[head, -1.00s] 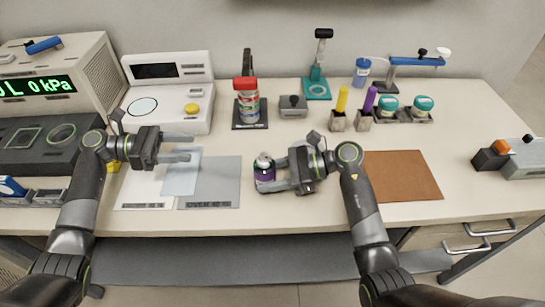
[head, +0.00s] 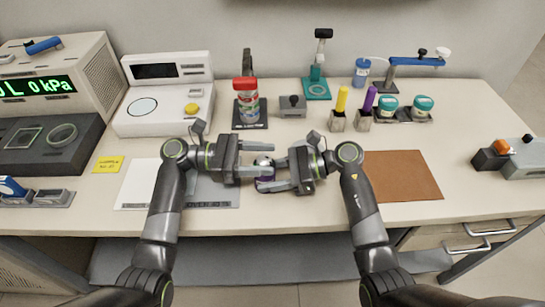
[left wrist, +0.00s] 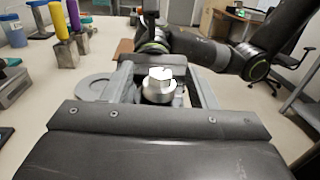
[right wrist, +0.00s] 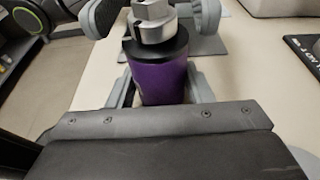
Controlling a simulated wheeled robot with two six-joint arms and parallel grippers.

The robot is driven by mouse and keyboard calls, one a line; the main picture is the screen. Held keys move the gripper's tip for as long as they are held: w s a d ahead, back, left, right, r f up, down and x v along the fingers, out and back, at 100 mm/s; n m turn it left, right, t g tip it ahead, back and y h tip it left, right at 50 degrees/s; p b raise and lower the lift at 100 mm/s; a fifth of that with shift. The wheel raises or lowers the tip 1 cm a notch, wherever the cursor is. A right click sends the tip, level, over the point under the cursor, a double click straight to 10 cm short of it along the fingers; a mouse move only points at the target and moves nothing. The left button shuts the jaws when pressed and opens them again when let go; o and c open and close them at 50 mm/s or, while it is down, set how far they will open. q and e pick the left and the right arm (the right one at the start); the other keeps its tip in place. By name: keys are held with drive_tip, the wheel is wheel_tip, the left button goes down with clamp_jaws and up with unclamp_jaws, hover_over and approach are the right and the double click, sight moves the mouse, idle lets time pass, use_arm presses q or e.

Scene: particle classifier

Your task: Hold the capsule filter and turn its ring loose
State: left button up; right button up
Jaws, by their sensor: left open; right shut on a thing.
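The capsule filter (head: 265,184) stands upright over the table's front middle, with a purple body and a silver top. My right gripper (head: 268,177) is shut on its purple body, which also shows between the fingers in the right wrist view (right wrist: 163,82). The silver ring (left wrist: 159,90) with a hex-like cap sits between my left gripper's (head: 266,160) fingers in the left wrist view. The left gripper is open at the height of the ring, one finger on each side, with gaps. The ring also shows above the dark collar in the right wrist view (right wrist: 153,27).
A grey mat (head: 222,192) and white sheet (head: 134,187) lie under my left arm. A brown mat (head: 405,178) is at the right. A red-capped bottle (head: 246,104), a grey block (head: 292,106) and colored-handled tools (head: 341,101) stand behind.

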use_arm(q)
drive_tip(key=shift+s+d, duration=0.1)
drive_tip(key=shift+d, duration=1.15)
drive_tip(key=c, duration=1)
drive_tip(key=shift+o, duration=0.2)
drive_tip(key=shift+t, duration=0.3)
drive_tip(key=n+t, duration=0.1)
drive_tip(key=t, duration=0.1)
drive_tip(key=n+t, duration=0.2)
drive_tip(key=shift+w+t, duration=0.2)
drive_tip(key=shift+t, duration=0.2)
drive_tip(key=shift+w+n+t+y, duration=0.2)
drive_tip(key=shift+n+t+y, duration=0.6)
drive_tip(key=shift+n+t, duration=0.8)
drive_tip(key=shift+a+f+t, duration=0.1)
drive_tip(key=shift+t, duration=0.2)
